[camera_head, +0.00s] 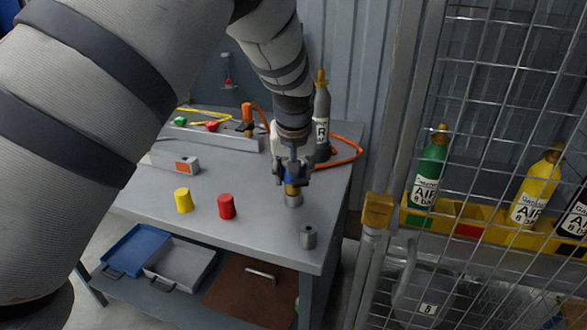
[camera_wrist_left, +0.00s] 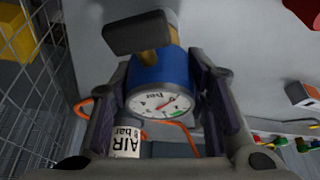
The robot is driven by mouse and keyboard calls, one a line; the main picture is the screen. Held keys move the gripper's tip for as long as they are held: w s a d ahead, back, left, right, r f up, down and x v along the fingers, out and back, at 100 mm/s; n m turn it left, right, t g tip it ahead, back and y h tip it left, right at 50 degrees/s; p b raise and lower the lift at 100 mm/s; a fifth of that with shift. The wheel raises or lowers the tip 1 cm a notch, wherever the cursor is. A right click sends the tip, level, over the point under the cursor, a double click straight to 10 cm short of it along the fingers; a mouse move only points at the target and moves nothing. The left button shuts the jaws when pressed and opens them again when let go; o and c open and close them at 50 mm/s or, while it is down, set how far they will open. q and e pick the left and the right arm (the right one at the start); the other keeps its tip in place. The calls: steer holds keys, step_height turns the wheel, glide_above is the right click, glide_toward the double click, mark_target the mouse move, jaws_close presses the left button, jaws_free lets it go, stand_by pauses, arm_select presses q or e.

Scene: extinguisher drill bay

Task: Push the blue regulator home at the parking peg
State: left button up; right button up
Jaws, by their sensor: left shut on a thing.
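My left gripper (camera_head: 293,170) points down over the right part of the grey workbench and is shut on the blue regulator (camera_head: 291,173). In the left wrist view the regulator (camera_wrist_left: 158,72) sits between both fingers, with its white gauge face toward the camera and a dark knob beyond it. Its brass lower end shows under the gripper, right above a short grey peg (camera_head: 293,201). I cannot tell how far it sits on this peg. A second short grey cylinder (camera_head: 308,238) stands empty near the bench's front right corner. My right gripper is not in view.
Yellow (camera_head: 183,201) and red (camera_head: 226,207) caps stand to the left. A mesh cage with AIR bottles (camera_head: 430,170) is at right. The bench between caps and peg is clear.

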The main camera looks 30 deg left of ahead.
arm_select(q)
steer(key=o, duration=1.2)
steer(key=shift+o, duration=0.2)
steer(key=shift+f, duration=0.1)
steer(key=v, duration=1.2)
